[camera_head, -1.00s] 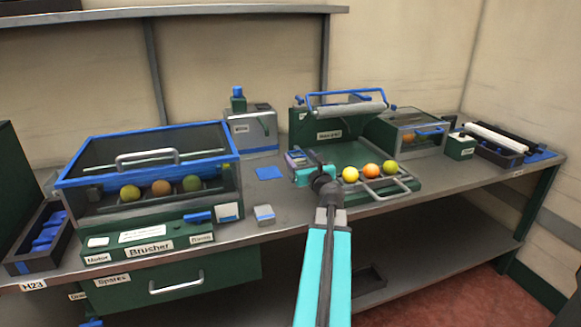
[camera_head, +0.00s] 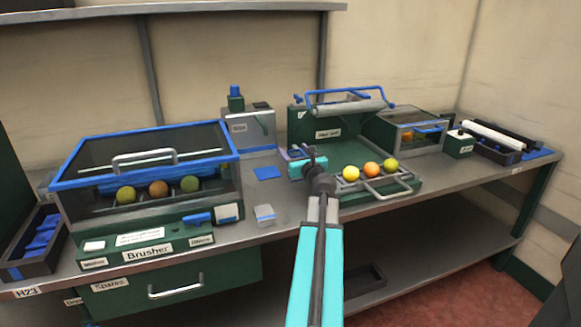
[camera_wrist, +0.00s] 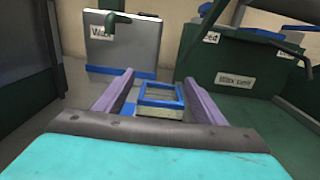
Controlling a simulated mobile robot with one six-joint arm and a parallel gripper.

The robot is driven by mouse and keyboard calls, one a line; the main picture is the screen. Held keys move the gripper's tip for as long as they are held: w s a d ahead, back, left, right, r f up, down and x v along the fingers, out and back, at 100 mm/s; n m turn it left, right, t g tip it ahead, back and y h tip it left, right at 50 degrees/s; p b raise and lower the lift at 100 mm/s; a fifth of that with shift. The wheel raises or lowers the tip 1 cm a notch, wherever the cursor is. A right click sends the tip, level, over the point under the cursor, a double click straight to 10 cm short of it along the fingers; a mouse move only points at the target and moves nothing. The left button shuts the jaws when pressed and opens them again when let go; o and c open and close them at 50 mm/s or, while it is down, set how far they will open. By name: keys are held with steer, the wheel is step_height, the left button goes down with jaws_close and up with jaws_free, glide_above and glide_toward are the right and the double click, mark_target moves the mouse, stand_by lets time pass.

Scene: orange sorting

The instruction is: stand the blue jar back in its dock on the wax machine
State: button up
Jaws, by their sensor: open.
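The wax machine (camera_head: 248,130) is a grey box labelled "Wax" at the back of the bench; it also shows in the wrist view (camera_wrist: 122,45). A blue strip, perhaps its dock (camera_wrist: 118,72), runs along its foot. A small square container with a blue rim, seemingly the blue jar (camera_wrist: 160,88), stands between my fingers in the wrist view. Its lower part is hard to make out. My gripper (camera_head: 290,154) is open, with purple fingers (camera_wrist: 158,85) either side of the container, pointing towards the wax machine. I cannot tell whether they touch it.
A green bottle with a blue cap (camera_head: 236,98) stands on the wax machine. A blue mat (camera_head: 267,173) lies to the left of my gripper. The green wax unit (camera_head: 330,134) with its roller and several fruits is at the right. The brusher (camera_head: 150,190) is at the left.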

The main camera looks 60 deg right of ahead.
steer(key=shift+x, duration=1.05)
steer(key=shift+d, duration=0.1)
steer(key=c, duration=1.4)
